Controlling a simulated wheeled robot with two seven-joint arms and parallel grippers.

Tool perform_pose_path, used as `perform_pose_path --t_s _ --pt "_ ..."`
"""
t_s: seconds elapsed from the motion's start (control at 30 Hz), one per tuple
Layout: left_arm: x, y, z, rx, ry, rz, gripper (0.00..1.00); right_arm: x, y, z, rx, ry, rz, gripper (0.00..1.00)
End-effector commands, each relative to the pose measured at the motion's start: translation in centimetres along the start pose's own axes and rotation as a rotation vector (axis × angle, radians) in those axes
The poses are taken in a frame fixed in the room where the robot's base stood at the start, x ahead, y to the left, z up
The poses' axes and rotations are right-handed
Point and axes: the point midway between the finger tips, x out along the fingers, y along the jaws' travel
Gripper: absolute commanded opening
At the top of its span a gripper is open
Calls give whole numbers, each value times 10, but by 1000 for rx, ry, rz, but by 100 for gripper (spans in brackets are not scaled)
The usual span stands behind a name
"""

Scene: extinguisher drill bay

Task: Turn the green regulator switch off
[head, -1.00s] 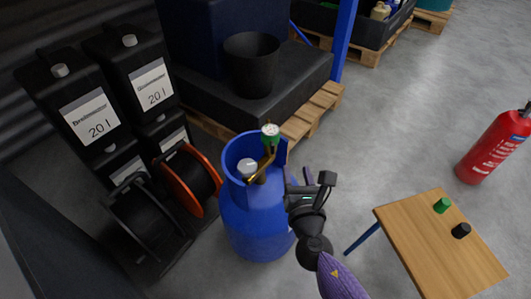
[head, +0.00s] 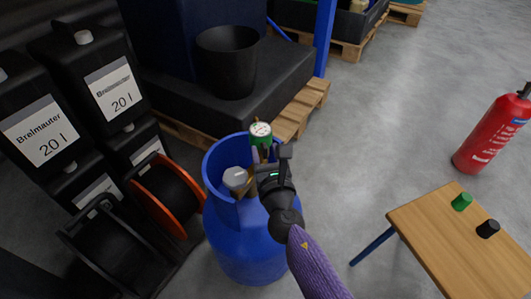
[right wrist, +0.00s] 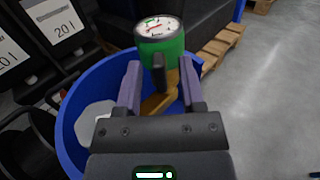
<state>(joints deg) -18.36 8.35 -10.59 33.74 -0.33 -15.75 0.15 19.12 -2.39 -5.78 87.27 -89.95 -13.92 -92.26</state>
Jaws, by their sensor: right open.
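The green regulator (head: 260,134) with a round white dial stands on top of the blue gas cylinder (head: 240,235), inside its collar. In the right wrist view the regulator (right wrist: 163,48) shows a dark lever-like switch (right wrist: 158,73) at its front, with brass-coloured fittings (right wrist: 158,105) below. My right gripper (head: 265,163) is at the cylinder's collar, just in front of the regulator. In the right wrist view its two purple fingers (right wrist: 160,82) are apart, on either side of the switch; contact cannot be told. My left gripper is not in view.
A grey-white valve cap (head: 236,178) sits in the collar beside the regulator. Black canisters (head: 118,95) and an orange-rimmed reel (head: 165,195) stand at left. A wooden table (head: 450,240) with a green and a black cap is at right. A red extinguisher (head: 493,132) stands behind it.

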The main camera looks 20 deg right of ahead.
Motion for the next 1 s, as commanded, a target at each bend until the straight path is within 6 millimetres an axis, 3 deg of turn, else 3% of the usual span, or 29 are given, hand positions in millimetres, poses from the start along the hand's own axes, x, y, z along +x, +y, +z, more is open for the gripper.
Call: perform_pose_path --t_s 0.2,0.43,1.0 --pt "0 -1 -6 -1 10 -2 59 0 0 0 1 0 0 48" --pt "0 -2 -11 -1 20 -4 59 0 0 0 1 0 0 0" --pt "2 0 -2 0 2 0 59 0 0 -1 75 0 0 0"
